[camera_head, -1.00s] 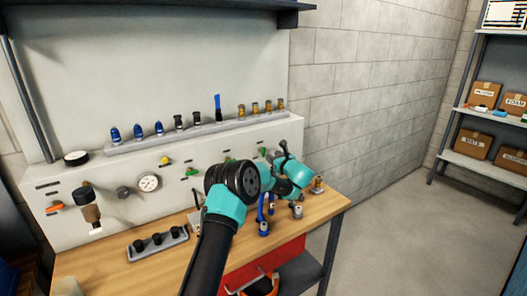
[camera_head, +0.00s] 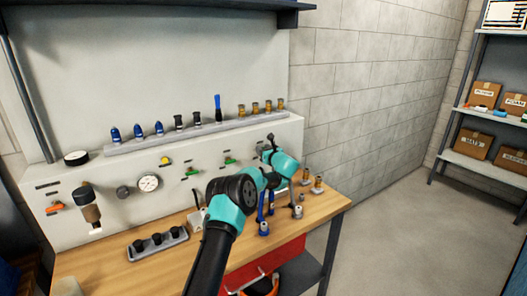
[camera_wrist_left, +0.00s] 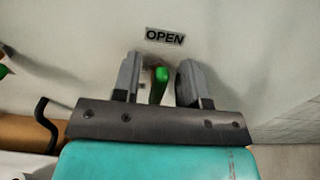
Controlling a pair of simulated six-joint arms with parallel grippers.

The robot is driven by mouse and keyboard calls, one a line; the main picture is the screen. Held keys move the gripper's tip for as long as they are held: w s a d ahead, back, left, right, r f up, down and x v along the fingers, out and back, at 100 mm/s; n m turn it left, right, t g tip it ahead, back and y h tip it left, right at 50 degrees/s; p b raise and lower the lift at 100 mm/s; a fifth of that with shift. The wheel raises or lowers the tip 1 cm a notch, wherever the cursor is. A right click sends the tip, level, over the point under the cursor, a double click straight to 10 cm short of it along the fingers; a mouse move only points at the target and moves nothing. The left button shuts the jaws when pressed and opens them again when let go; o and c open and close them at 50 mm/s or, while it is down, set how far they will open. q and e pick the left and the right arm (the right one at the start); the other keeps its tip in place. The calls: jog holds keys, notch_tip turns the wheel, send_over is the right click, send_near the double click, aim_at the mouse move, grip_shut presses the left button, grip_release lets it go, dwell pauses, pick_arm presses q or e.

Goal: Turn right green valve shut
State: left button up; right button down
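The right green valve handle (camera_wrist_left: 159,86) shows in the left wrist view, below a label reading OPEN (camera_wrist_left: 165,36). It is seen nearly end-on between the two fingers of my left gripper (camera_wrist_left: 158,84). The fingers are apart, with a gap on each side of the handle, so no grip on it shows. In the head view my left gripper (camera_head: 267,146) is at the right end of the panel and hides this valve. My right gripper is in neither view.
Two other green valves, a left one (camera_head: 192,171) and a middle one (camera_head: 228,161), are on the panel (camera_head: 110,187). A gauge (camera_head: 149,182) is further left.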

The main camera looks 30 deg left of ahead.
pick_arm(q)
grip_shut()
jog(key=shift+m, duration=0.4)
jog(key=shift+w+d+f+m, duration=0.1)
jog(key=shift+w+m, duration=0.1)
jog(key=shift+m, duration=1.35)
jog(key=shift+w+d+m, duration=0.1)
jog(key=shift+w+m, duration=0.05)
jog(key=shift+m, duration=1.4)
grip_release()
